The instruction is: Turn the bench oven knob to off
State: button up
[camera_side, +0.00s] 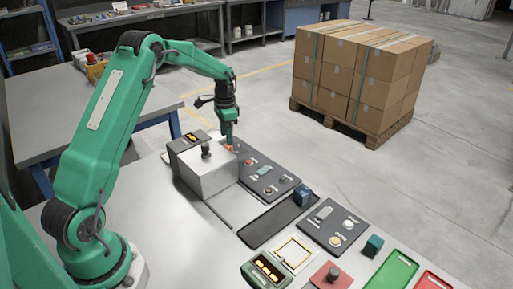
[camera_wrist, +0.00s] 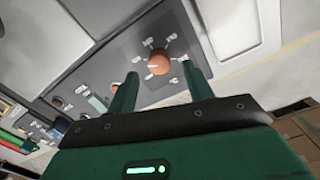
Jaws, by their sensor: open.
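The oven knob (camera_wrist: 158,61) is a round orange-brown knob on a dark panel (camera_wrist: 130,45), with pale marks around it in the wrist view. A small bit of orange (camera_side: 231,149) shows just under my gripper in the side view. My gripper (camera_wrist: 160,75) is open and points down at the panel. Its two green fingers reach toward either side of the knob, and nothing is held between them. In the side view my gripper (camera_side: 228,138) is just behind the silver box. Whether the fingers touch the knob, and which mark it points to, I cannot tell.
A silver box with a black handle (camera_side: 207,172) stands close in front of my gripper. Red and pale controls (camera_side: 266,172) lie to the right on the panel. A dark strip with a blue block (camera_side: 303,194), another control panel (camera_side: 335,228) and coloured trays (camera_side: 391,273) are further right.

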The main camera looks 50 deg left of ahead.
aim_at(228, 148)
jog(key=shift+d+f, duration=0.1)
jog(key=shift+f, duration=1.8)
jog(key=c, duration=1)
jog(key=shift+n, duration=0.4)
jog(key=n, duration=1.1)
jog(key=shift+r+t, duration=0.1)
jog(key=shift+t, duration=0.2)
jog(key=shift+n, duration=0.3)
